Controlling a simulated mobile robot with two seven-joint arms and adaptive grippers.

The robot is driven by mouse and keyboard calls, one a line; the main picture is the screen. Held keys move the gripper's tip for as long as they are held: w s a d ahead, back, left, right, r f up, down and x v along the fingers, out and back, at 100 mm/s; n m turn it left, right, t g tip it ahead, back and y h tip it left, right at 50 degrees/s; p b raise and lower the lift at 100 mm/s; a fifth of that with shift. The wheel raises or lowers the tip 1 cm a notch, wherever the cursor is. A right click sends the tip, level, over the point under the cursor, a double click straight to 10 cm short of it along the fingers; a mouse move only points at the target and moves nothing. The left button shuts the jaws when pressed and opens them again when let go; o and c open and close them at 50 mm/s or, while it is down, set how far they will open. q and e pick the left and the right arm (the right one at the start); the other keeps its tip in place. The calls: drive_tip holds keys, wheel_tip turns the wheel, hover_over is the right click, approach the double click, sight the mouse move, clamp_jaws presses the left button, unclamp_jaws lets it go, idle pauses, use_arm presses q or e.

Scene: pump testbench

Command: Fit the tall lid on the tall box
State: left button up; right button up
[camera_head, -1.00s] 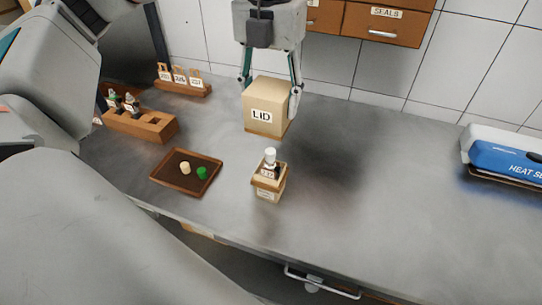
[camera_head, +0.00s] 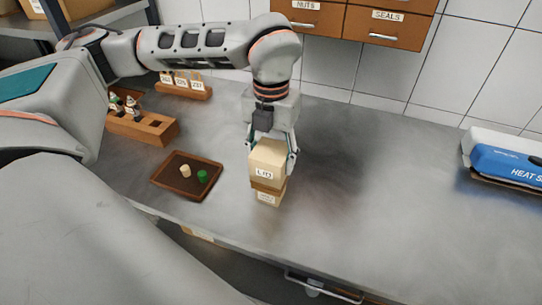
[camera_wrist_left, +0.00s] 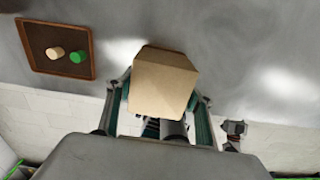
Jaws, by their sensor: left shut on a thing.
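The tall lid (camera_head: 266,165), a cream block labelled LID with a brown lower rim, is between the fingers of my left gripper (camera_head: 271,156), which is shut on it. The lid is upright, over the tall box (camera_head: 268,198). Only the lower front of the box, with a pale label, shows beneath the rim. The white-capped bottle in the box is hidden. I cannot tell whether the lid is fully down on the box. In the left wrist view the lid (camera_wrist_left: 162,85) sits between the fingers and hides the box. My right gripper is not in view.
A brown tray (camera_head: 187,192) with a cream and a green cap is left of the box. A wooden rack (camera_head: 143,127) with small bottles and a row of numbered tags (camera_head: 183,90) stand farther back. A blue heat sealer (camera_head: 505,160) is at the right. The bench between is clear.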

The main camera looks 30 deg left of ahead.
use_arm(q)
drive_tip(key=shift+f, duration=0.2)
drive_tip(key=o, duration=1)
drive_tip(key=shift+r, duration=0.1)
wheel_tip(320, 180, up, 12)
drive_tip(key=shift+r, duration=0.15)
idle(0.4)
